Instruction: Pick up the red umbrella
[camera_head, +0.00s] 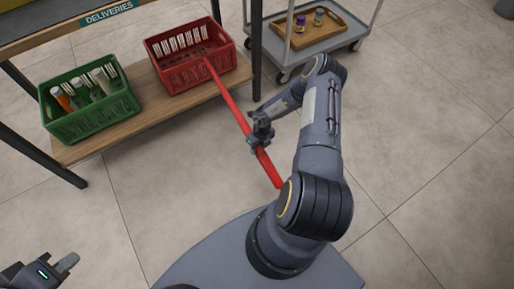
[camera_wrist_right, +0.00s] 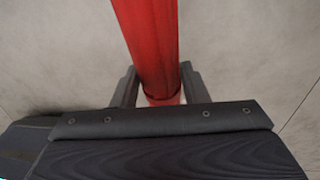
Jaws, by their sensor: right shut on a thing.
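The red umbrella (camera_head: 233,107) is long and thin. It slants in the head view from the red crate down to my arm, which hides part of its lower end. My right gripper (camera_head: 261,133) is shut on the umbrella around its middle. In the right wrist view the umbrella (camera_wrist_right: 150,40) runs between the two fingers of the right gripper (camera_wrist_right: 158,90). The umbrella's upper end overlaps the red crate in the picture; I cannot tell whether it touches it. My left gripper (camera_head: 66,264) is at the lower left, empty, away from the umbrella; its finger gap is unclear.
A wooden shelf (camera_head: 150,118) under the deliveries counter holds a red crate (camera_head: 194,74) and a green crate (camera_head: 92,121) with bottles. A grey cart (camera_head: 338,43) with a wooden tray (camera_head: 303,36) stands behind my right arm. The floor to the right is clear.

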